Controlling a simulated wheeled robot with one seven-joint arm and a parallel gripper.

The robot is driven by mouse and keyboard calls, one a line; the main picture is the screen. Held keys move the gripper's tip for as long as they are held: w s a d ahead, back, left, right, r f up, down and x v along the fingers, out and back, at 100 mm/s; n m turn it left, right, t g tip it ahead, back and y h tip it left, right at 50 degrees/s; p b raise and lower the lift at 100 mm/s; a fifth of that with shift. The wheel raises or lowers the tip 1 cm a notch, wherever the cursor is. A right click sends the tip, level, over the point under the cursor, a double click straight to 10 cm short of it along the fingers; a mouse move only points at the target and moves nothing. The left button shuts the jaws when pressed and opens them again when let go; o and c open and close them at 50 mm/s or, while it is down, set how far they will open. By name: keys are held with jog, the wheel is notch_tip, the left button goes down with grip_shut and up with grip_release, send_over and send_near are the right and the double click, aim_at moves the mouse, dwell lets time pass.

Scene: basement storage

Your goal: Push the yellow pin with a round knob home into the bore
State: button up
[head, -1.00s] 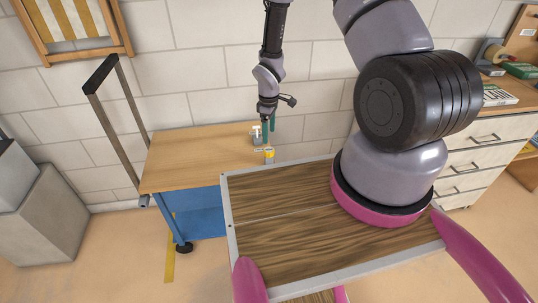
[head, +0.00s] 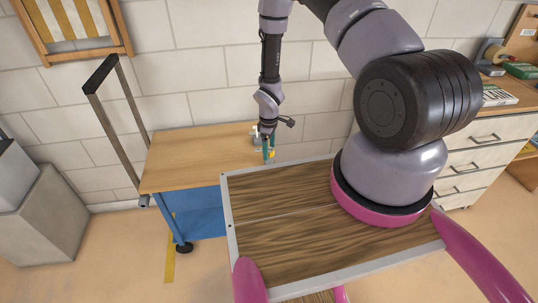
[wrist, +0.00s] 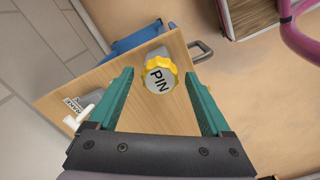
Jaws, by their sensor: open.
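In the head view only a bit of the yellow knob (head: 271,154) shows beside my fingers. My gripper (wrist: 160,74) is open, its two teal fingers on either side of the knob with a gap at each side. It also shows in the head view (head: 268,154), low over the bench. Part of a grey block (wrist: 153,55) shows behind the knob. The bore and the pin's shaft are hidden.
The wooden bench top (head: 195,158) of a blue trolley is mostly clear to the left. The trolley's black handle (head: 100,72) rises at the left.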

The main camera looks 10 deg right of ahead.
grip_shut()
jog(key=shift+r, duration=0.75)
dwell(0.4)
jog(key=shift+r, duration=3.3)
jog(key=shift+f, duration=3.95)
jog(key=shift+o, duration=0.4)
grip_release()
